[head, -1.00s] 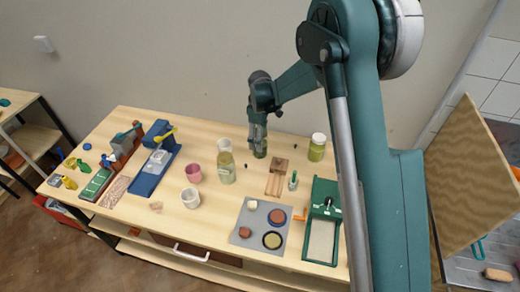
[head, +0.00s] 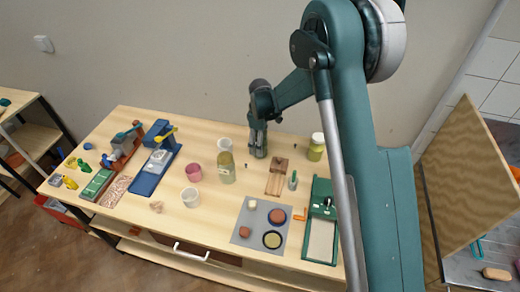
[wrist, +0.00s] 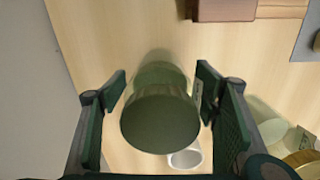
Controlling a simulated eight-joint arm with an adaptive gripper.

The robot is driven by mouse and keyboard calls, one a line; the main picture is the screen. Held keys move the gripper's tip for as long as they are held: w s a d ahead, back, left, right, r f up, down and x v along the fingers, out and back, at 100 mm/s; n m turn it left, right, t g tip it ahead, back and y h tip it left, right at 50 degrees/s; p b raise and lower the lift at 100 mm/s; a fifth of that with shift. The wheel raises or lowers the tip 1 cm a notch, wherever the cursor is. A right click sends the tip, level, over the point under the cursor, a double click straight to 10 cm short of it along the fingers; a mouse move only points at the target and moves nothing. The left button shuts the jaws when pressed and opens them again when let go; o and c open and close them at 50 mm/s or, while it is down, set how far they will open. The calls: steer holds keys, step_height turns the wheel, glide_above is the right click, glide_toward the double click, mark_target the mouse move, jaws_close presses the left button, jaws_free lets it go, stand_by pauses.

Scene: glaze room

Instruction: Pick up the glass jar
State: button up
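A glass jar with a round dark green lid (wrist: 160,118) stands between the fingers of my gripper in the wrist view. Its clear greenish body shows beyond the lid, with a pale label at its right side. My gripper (wrist: 162,88) is open around it, with a gap at the left finger and the right finger close to the label. In the head view my gripper (head: 259,150) points down at the back middle of the table and hides most of the jar.
A pink cup (head: 193,172) is farther left. The wall is close behind.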

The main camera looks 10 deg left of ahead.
steer(key=c, duration=1.2)
steer(key=shift+c, duration=0.2)
steer(key=shift+r, duration=0.15)
steer(key=shift+r+b, duration=0.4)
steer(key=shift+r, duration=4.5)
